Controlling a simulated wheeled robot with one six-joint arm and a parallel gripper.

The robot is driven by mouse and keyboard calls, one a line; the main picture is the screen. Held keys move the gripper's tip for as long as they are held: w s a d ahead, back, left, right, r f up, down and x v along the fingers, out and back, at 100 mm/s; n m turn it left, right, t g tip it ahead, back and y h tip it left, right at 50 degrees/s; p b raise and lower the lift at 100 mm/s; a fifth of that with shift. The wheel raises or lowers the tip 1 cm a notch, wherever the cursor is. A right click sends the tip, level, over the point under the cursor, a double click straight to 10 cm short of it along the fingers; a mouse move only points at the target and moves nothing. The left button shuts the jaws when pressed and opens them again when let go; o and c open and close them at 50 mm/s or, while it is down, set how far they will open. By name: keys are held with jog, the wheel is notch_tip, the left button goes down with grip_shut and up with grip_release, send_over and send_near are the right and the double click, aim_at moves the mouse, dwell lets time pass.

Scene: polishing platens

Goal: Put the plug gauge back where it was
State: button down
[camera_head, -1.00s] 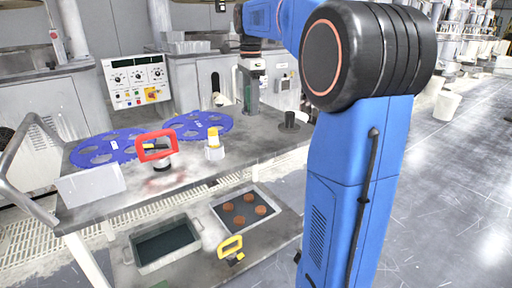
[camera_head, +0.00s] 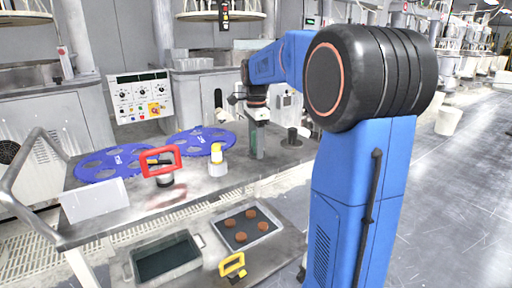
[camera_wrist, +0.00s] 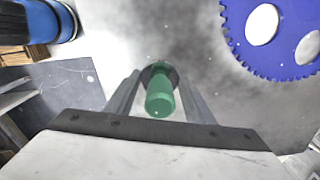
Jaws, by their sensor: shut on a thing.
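The plug gauge appears to be the green cylinder (camera_wrist: 160,101) between my fingers in the wrist view, with a dark round collar (camera_wrist: 157,69) at its far end. My gripper (camera_wrist: 160,82) is shut on it. In the head view my gripper (camera_head: 257,122) points down over the right part of the grey table (camera_head: 205,190), with the green piece upright below it. I cannot tell whether its lower end touches the table. A dark post on a round base (camera_head: 291,138) stands just to the right.
Below are a grey bin (camera_head: 165,257), a tray of brown discs (camera_head: 245,228) and a yellow-handled tool (camera_head: 232,266).

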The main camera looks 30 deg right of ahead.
jog(key=shift+f, duration=0.1)
jog(key=c, duration=0.8)
grip_release()
jog(key=shift+f, duration=0.1)
jog(key=shift+c, duration=0.2)
notch_tip(320, 180, up, 12)
jog(key=shift+r, duration=0.15)
jog(key=s+a+f+n+t, duration=0.1)
jog(key=s+a+f+n, duration=0.35)
jog(key=s, duration=0.35)
jog(key=s+a+f+n+t, duration=0.1)
jog(key=s+a+f+n, duration=0.2)
jog(key=s+a+n, duration=0.35)
jog(key=s+a+f+n+t, duration=0.1)
jog(key=s+a+f+n, duration=0.1)
jog(key=s+f+n, duration=0.2)
jog(key=s+a+f+n+t, duration=0.1)
jog(key=s+f+n, duration=0.4)
jog(key=s+f, duration=0.5)
jog(key=shift+s+a+f+n+t, duration=0.3)
jog(key=shift+s+a+t, duration=0.1)
jog(key=shift+s+a, duration=0.5)
